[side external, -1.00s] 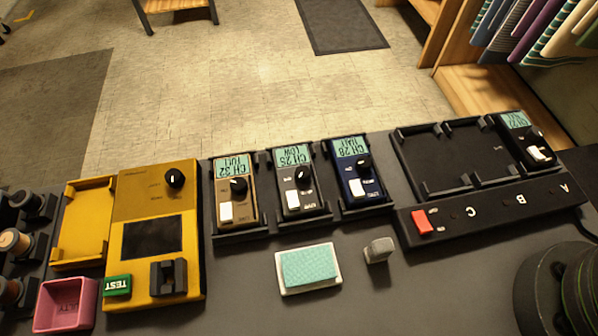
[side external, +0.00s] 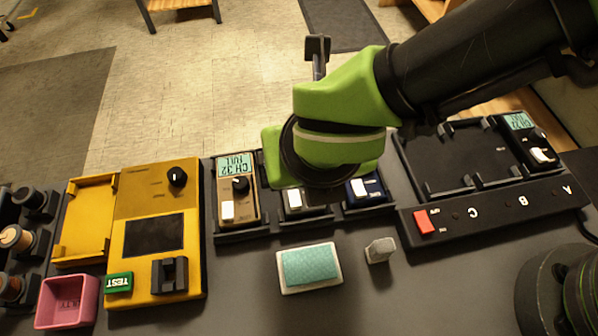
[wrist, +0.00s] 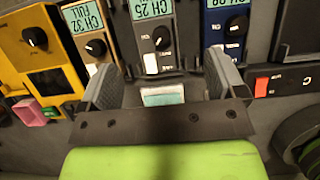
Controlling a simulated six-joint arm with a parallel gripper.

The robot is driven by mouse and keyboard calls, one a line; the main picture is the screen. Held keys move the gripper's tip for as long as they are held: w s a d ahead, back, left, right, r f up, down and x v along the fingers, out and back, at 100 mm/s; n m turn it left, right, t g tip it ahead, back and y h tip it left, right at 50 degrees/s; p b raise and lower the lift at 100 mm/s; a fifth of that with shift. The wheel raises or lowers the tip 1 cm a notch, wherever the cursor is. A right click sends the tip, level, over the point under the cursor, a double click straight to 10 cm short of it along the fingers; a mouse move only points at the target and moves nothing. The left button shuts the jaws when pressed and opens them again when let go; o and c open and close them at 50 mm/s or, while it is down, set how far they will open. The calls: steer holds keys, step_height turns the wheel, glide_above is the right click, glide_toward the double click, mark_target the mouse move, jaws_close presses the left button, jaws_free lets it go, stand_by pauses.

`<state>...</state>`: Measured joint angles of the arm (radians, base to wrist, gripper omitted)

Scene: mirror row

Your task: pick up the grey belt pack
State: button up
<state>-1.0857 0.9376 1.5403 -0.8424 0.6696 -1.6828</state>
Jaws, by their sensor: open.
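The grey belt pack (side external: 293,199) sits in the middle cradle of the row, between a tan pack (side external: 238,188) and a blue pack (side external: 365,190). In the side view my arm covers most of it. The wrist view shows the grey pack (wrist: 152,35) with its "CH 25 LOW" screen, black knob and white switch, ahead of my gripper (wrist: 161,70). The jaws are open with nothing between them, spread wider than the pack. My fingertips are hidden in the side view, and I cannot tell their height above the pack.
A yellow tester (side external: 155,235) and a pink bin (side external: 66,302) stand at left. A teal-topped pad (side external: 310,266) and a small grey block (side external: 380,250) lie in front of the row. At right is a charger (side external: 440,170) with a red switch and a black pack (side external: 525,140).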

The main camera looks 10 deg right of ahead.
steer(key=x, duration=0.7)
steer(key=shift+a+f, duration=0.15)
steer(key=shift+a, duration=0.15)
steer(key=c, duration=1.2)
step_height(320, 180, up, 10)
steer(key=shift+r, duration=0.1)
steer(key=w+d+r+m+g+h, duration=0.1)
steer(key=w+d+m+g+h, duration=0.15)
steer(key=d+m, duration=0.7)
steer(key=w+d+r+m+g+h, duration=0.2)
steer(key=w+d+m, duration=0.1)
steer(key=d+m, duration=0.65)
steer(key=s+d+r+m+g+y, duration=0.1)
steer(key=d+m, duration=0.3)
steer(key=m, duration=0.1)
steer(key=s+d+r+m+g+y, duration=0.1)
steer(key=s+d+m+g+y, duration=0.1)
steer(key=d+m, duration=0.3)
steer(key=s+d+r+m+g+y, duration=0.1)
steer(key=d+m, duration=0.4)
steer(key=m, duration=0.2)
steer(key=shift+s+g+y, duration=0.2)
steer(key=shift+g+y, duration=0.05)
steer(key=shift+g, duration=0.1)
